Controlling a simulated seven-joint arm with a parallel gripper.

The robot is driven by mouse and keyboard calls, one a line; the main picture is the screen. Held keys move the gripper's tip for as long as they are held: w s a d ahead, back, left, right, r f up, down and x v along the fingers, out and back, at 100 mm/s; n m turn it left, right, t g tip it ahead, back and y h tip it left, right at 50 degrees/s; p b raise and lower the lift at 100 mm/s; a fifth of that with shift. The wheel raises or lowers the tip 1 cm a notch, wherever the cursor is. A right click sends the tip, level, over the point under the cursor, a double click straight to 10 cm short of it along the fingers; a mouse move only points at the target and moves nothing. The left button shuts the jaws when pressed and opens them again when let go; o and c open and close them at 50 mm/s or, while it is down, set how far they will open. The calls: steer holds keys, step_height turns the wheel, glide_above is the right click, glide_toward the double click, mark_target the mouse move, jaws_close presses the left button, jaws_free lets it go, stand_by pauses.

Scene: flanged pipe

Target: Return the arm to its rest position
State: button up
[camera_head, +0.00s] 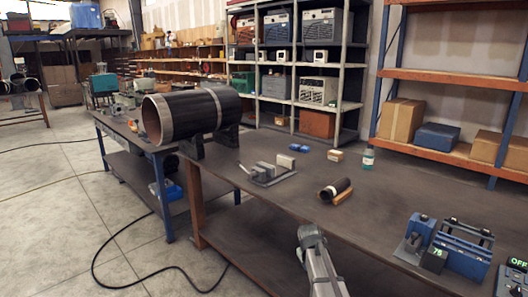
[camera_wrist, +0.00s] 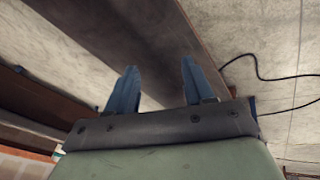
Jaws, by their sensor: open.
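My gripper shows in the wrist view (camera_wrist: 155,88), with its two blue fingers spread apart and nothing between them. In the head view my arm (camera_head: 312,250) rises from the bottom edge, in front of the front edge of the workbench (camera_head: 270,222); the fingers cannot be made out there. The large dark flanged pipe (camera_head: 195,113) lies on its supports at the left end of the bench, well away from my arm.
A blue device (camera_head: 462,248) stands at right. Shelves (camera_head: 300,70) stand behind. A black cable (camera_head: 110,245) lies on the floor at left.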

steer(key=s+f+m+g+y, duration=0.15)
steer(key=s+f+g, duration=0.35)
steer(key=s+f, duration=2)
steer(key=s+f+m+g, duration=0.1)
steer(key=s+f+g, duration=0.2)
steer(key=s, duration=1.2)
steer(key=s+a+f+m+g, duration=0.1)
steer(key=s+f+g, duration=0.2)
steer(key=s+f, duration=0.4)
steer(key=s, duration=0.9)
